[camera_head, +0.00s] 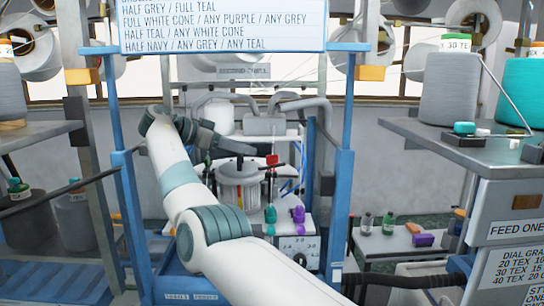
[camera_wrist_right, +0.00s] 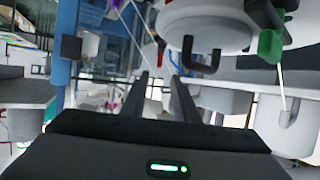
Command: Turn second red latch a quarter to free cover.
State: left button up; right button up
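A small red piece (camera_head: 272,160), which looks like a red latch, stands at the right of the top of the pale round knitting head (camera_head: 240,190). I cannot tell whether it is the second latch. A dark flat part lies across the head's top; the cover and other latch are not clearly distinguishable. My right gripper (camera_head: 252,150) is above the head, left of the red piece and apart from it. In the right wrist view the two fingers (camera_wrist_right: 160,80) are apart with nothing between them. A pale round body (camera_wrist_right: 200,25) with a black hook (camera_wrist_right: 201,58) is beyond. My left gripper is out of view.
Blue posts (camera_head: 343,200) flank the machine on both sides. A sign (camera_head: 220,22) hangs above it. Grey shelves (camera_head: 460,140) with yarn cones stand at the right. Purple and teal pieces (camera_head: 298,214) sit at the machine's front. A green part (camera_wrist_right: 270,46) shows in the wrist view.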

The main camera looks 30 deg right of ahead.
aim_at(272, 156)
jog(key=p+x, duration=0.2)
jog(key=x, duration=0.2)
jog(key=p+x, duration=0.2)
jog(key=x, duration=0.2)
jog(key=shift+s+d, duration=0.15)
jog(key=shift+d, duration=0.3)
jog(key=shift+x, duration=0.85)
grip_shut()
